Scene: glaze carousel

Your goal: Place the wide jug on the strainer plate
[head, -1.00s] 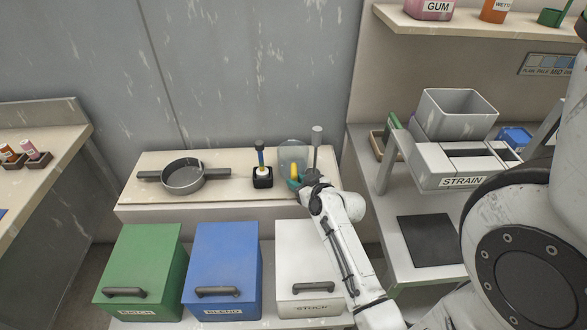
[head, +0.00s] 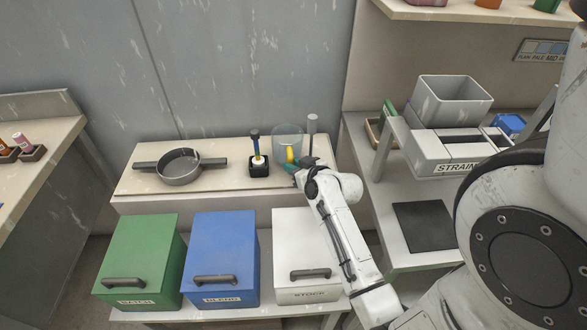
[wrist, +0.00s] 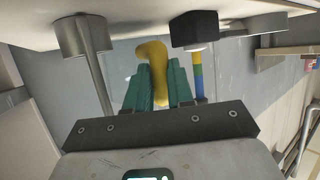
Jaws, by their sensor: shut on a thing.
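The wide jug (head: 288,139) is a clear, see-through vessel with a yellow handle, at the right end of the low bench in the head view. My gripper (head: 294,168) is at its near side. In the wrist view, the teal fingers of my gripper (wrist: 153,88) are shut on the jug's yellow handle (wrist: 152,52). The jug's clear body is faint there, and its base is hard to make out. The strain station (head: 430,150), a light grey block labelled STRAIN with dark slots in its top, stands on the right counter. I cannot clearly make out a separate strainer plate.
A dark holder with a blue-handled tool (head: 259,168) stands just left of the jug. A grey post (head: 312,135) stands close on its right. A grey pan (head: 178,168) is further left. A grey open bin (head: 453,105) sits behind the strain block. A dark mat (head: 424,226) lies in front.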

